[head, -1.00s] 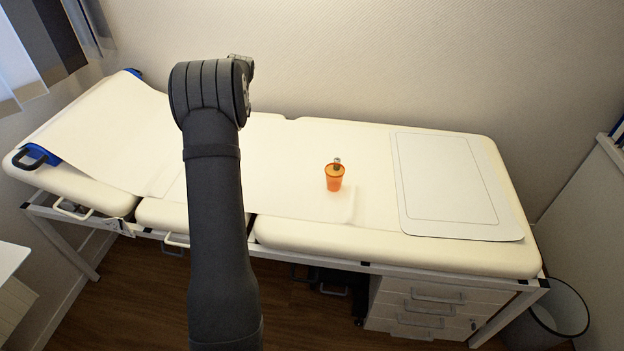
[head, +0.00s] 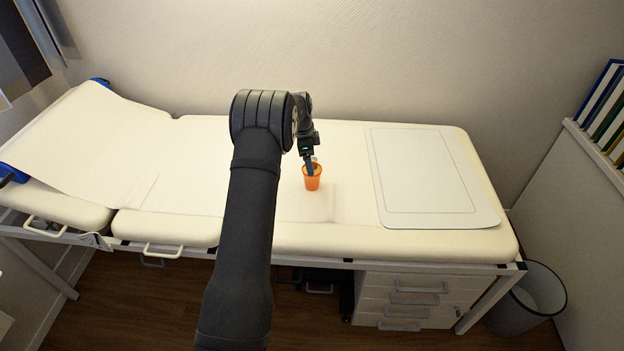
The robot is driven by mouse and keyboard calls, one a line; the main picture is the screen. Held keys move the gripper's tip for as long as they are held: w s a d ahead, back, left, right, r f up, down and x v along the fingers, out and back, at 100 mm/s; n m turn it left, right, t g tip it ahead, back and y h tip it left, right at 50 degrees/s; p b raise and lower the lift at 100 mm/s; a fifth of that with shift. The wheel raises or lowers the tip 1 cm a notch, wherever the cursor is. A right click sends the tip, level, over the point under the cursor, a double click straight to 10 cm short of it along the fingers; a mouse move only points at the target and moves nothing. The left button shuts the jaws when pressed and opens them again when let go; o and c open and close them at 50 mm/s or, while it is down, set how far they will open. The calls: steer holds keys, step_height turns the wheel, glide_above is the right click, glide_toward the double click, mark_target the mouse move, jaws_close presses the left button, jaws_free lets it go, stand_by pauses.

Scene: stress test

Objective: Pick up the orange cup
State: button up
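The orange cup (head: 312,184) stands upright on the cream padded bed, right of my arm. A small pale thing (head: 315,160) shows at its top, partly hidden by my gripper. My gripper (head: 310,170) points down at the cup's mouth from above. Its fingers overlap the rim in the head view. They are too small to tell whether they are inside the cup, around it or touching it, or how far apart they are.
A flat white mat (head: 425,175) with a thin outline lies right of the cup. The bed (head: 310,240) is otherwise largely clear, with a raised headrest (head: 85,135) at left. A wall rises behind it. A drawer unit (head: 415,298) and a bin (head: 525,300) stand below at right.

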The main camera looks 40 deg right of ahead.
mark_target(312, 178)
steer(key=f, duration=0.7)
steer(key=shift+s+d+f, duration=0.3)
steer(key=shift+s+d, duration=0.1)
steer(key=c, duration=1.1)
